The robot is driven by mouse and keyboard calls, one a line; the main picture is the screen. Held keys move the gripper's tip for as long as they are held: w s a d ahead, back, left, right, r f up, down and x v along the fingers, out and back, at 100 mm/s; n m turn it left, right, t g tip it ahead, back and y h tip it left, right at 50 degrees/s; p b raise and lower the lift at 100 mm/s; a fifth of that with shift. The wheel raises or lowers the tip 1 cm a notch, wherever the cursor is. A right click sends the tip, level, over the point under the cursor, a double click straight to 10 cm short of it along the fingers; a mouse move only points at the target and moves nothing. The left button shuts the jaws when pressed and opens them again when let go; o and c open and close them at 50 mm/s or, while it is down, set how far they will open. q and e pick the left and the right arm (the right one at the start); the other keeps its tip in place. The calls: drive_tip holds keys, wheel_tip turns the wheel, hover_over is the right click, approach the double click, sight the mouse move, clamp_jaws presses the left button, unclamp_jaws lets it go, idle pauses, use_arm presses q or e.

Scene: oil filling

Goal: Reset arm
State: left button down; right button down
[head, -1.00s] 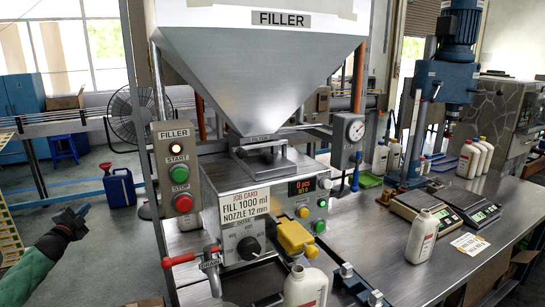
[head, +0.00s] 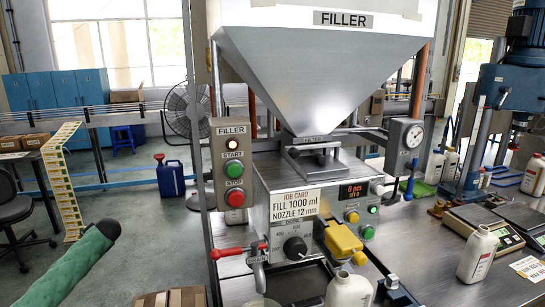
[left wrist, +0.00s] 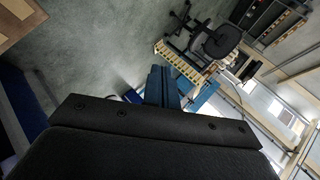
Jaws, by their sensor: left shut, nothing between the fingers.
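My left gripper (left wrist: 160,85) shows in the left wrist view as two blue fingers close together beyond the dark wrist housing, shut and empty. In the head view my green left arm (head: 72,268) rises from the bottom left; its fingers do not show there. The arm is apart from the filler machine (head: 300,205) at the centre. My right arm and gripper are not in view. A white bottle (head: 348,290) stands below the filler, cut off by the bottom edge.
The control post (head: 233,170) with red and green buttons is right of my arm. Another white bottle (head: 478,255) stands on the bench at right.

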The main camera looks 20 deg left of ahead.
use_arm(q)
drive_tip(key=s+d+f+m+h, duration=0.15)
drive_tip(key=s+d+f, duration=0.5)
drive_tip(key=d, duration=0.65)
drive_tip(key=s+d+f+g+h, duration=0.15)
drive_tip(key=s+d+f, duration=0.25)
drive_tip(key=d+f, duration=0.7)
drive_tip(key=s+d+f+m+t+h, duration=0.15)
drive_tip(key=s+d+f, duration=0.5)
drive_tip(key=d, duration=0.75)
drive_tip(key=s+d+f+g+h, duration=0.1)
drive_tip(key=s+d+f+h, duration=0.1)
drive_tip(key=s+d, duration=0.45)
drive_tip(key=s+d+f+h, duration=0.2)
drive_tip(key=s+d, duration=0.1)
drive_tip(key=d, duration=0.7)
drive_tip(key=s+d+r+h, duration=0.1)
drive_tip(key=s+d+r, duration=0.2)
drive_tip(key=s+d, duration=0.3)
drive_tip(key=s+d+r+h, duration=0.2)
drive_tip(key=s+d, duration=0.4)
drive_tip(key=d, duration=0.4)
drive_tip(key=shift+s+d+r, duration=0.3)
drive_tip(key=shift+d+r, duration=0.05)
drive_tip(key=shift+r, duration=0.55)
